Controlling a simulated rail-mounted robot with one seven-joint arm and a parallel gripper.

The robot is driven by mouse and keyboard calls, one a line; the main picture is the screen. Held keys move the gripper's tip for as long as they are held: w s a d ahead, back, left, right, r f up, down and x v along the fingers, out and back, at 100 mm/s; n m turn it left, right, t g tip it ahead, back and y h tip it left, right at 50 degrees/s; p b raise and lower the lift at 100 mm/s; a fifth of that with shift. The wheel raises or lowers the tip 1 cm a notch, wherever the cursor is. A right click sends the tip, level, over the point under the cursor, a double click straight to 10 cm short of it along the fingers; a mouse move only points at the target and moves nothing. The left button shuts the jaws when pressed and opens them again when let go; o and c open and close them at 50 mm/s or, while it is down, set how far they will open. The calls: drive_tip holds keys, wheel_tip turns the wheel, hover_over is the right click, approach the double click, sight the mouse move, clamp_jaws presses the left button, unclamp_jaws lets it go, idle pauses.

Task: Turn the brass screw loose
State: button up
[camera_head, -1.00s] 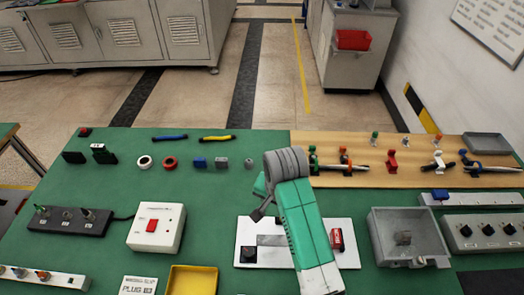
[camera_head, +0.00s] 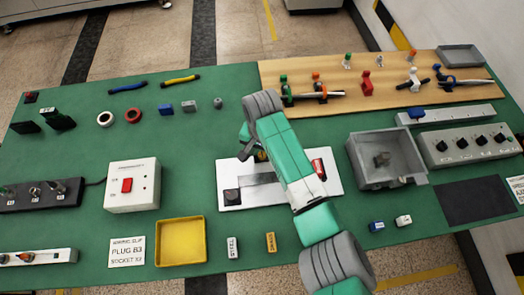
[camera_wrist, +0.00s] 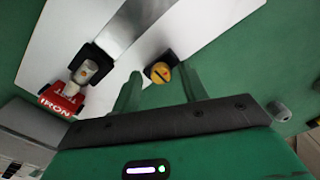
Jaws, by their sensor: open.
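The brass screw (camera_wrist: 160,73) shows in the wrist view as a yellow, slotted round head at a dark block on the white plate (camera_wrist: 45,45). In the head view only a small yellow bit of the screw (camera_head: 262,156) shows beside my gripper (camera_head: 250,148). In the wrist view the two fingers of my gripper (camera_wrist: 161,78) stand apart, one on each side of the screw head. The gap between them looks empty, with the screw beyond the tips. I cannot tell how far the tips are above the plate.
A red piece marked IRON (camera_wrist: 60,100) and a pale cylinder (camera_wrist: 86,72) sit on the plate, left in the wrist view. A grey strip (camera_head: 257,181) crosses the plate. A grey bin (camera_head: 362,150) stands to the right, a yellow tray (camera_head: 180,258) at front left.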

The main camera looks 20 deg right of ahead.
drive_tip(key=shift+c, duration=0.3)
clamp_jaws()
drive_tip(key=shift+r, duration=0.1)
